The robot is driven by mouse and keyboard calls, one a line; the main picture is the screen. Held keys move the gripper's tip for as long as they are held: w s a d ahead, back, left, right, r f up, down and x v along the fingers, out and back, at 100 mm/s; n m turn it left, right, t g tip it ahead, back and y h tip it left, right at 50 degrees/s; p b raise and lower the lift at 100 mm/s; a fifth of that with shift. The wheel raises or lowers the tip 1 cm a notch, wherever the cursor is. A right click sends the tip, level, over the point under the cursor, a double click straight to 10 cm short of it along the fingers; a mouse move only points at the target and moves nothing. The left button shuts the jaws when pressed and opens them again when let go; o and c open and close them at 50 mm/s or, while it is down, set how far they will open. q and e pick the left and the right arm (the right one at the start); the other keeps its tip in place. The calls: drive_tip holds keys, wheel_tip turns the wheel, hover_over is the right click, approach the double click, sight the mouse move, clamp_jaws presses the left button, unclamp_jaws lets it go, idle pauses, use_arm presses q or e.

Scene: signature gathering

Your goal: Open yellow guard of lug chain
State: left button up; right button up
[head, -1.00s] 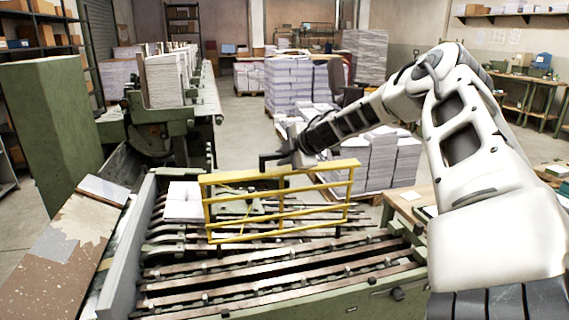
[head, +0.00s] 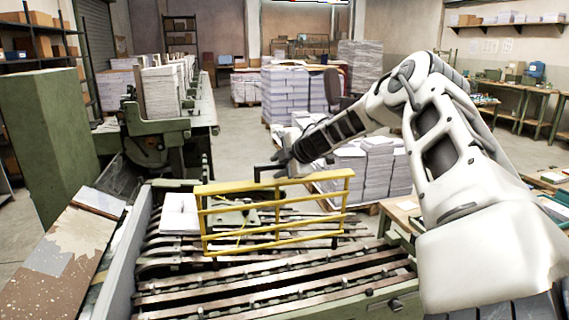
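The yellow guard (head: 275,183) is a barred frame standing steeply raised across the lug chain (head: 270,285), whose long metal rails run below and in front of it. My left gripper is not in view.
A white paper stack (head: 180,213) lies on the machine left of the guard. A green cabinet (head: 48,140) stands at the left. Paper stacks (head: 375,165) stand behind my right arm. Open floor lies behind the machine.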

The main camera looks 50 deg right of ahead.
drive_tip(key=shift+s+a+r, duration=0.1)
drive_tip(key=shift+s+r, duration=0.2)
drive_tip(key=shift+s, duration=0.05)
drive_tip(key=p+v, duration=0.1)
drive_tip(key=v, duration=1.4)
drive_tip(key=shift+d, duration=0.25)
